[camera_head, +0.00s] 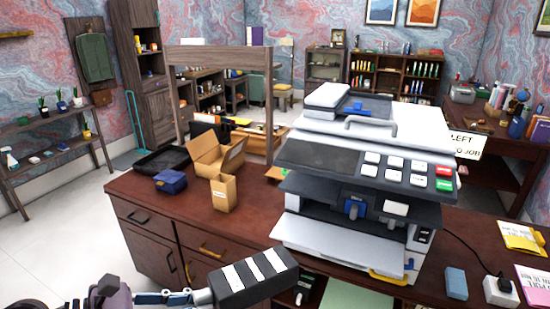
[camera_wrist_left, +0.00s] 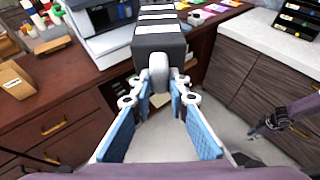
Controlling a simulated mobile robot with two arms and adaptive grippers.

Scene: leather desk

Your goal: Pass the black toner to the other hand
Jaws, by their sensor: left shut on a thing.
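The black toner (camera_head: 254,278), a dark block with white stripes, is held in the air in front of the desk. It also shows at the top of the left wrist view (camera_wrist_left: 160,42), with a grey knob at its near end. My left gripper (camera_head: 203,297) is shut on that knob; its blue-padded fingers (camera_wrist_left: 158,88) lie on both sides of it. My right gripper (camera_wrist_left: 262,127) shows small at the right of the left wrist view, low over the floor and apart from the toner. I cannot tell whether it is open.
The brown desk (camera_head: 145,190) carries a large printer (camera_head: 350,180), an open cardboard box (camera_head: 215,152), a smaller carton (camera_head: 223,193), a blue box (camera_head: 171,181) and a black tray (camera_head: 161,161). A cabinet (camera_wrist_left: 262,75) stands right in the wrist view. Floor between is clear.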

